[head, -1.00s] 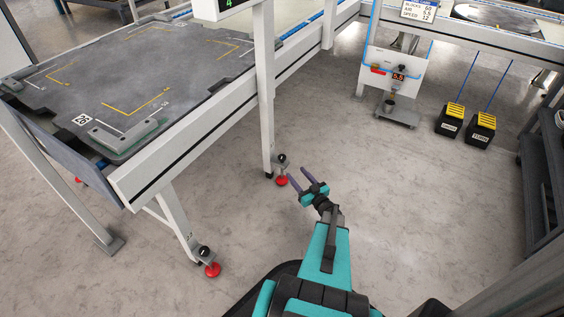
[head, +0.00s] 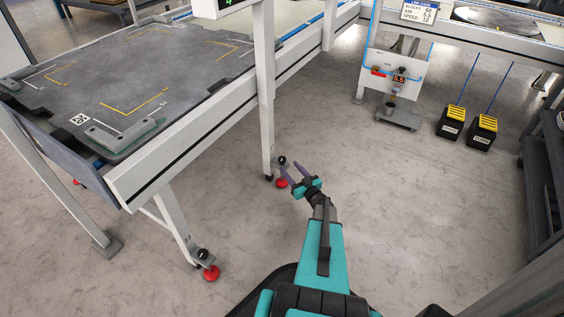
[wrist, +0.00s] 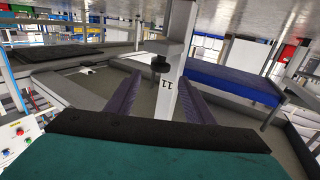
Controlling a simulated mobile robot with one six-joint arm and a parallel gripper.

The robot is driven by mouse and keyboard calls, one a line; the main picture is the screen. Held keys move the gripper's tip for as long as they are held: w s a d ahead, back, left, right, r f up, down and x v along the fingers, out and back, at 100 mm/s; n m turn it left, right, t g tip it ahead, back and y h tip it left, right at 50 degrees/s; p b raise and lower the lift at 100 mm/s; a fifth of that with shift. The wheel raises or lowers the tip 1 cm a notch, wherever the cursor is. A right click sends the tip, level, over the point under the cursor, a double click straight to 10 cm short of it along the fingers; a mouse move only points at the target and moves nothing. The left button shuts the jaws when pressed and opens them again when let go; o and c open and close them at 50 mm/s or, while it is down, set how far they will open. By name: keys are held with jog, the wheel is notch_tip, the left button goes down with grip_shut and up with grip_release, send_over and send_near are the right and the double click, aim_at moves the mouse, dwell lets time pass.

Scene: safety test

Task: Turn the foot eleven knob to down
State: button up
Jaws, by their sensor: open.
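Foot eleven stands at the base of a white table leg (head: 266,120), with a black knob (head: 282,160) above a red pad (head: 282,183). In the wrist view the leg bears a sideways "11" (wrist: 167,84), and the black knob (wrist: 160,62) shows just beyond and between the fingertips. My gripper (head: 290,168) is open, its two purple fingers pointing at the foot. In the wrist view the gripper (wrist: 160,82) has nothing between its fingers. I cannot tell whether a finger touches the foot, nor which way the knob is set.
A second foot with a black knob (head: 204,254) and red pad (head: 211,272) stands nearer, under the grey-topped table (head: 160,60). Two black and yellow pedals (head: 466,127) and a white panel stand (head: 392,75) are at the back right. The floor right of my gripper is clear.

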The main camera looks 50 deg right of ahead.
aim_at(284, 162)
jog(key=b+x, duration=0.2)
jog(key=x, duration=0.5)
jog(key=shift+f, duration=0.15)
jog(key=shift+w+d, duration=0.1)
jog(key=shift+w, duration=0.4)
jog(key=c, duration=1)
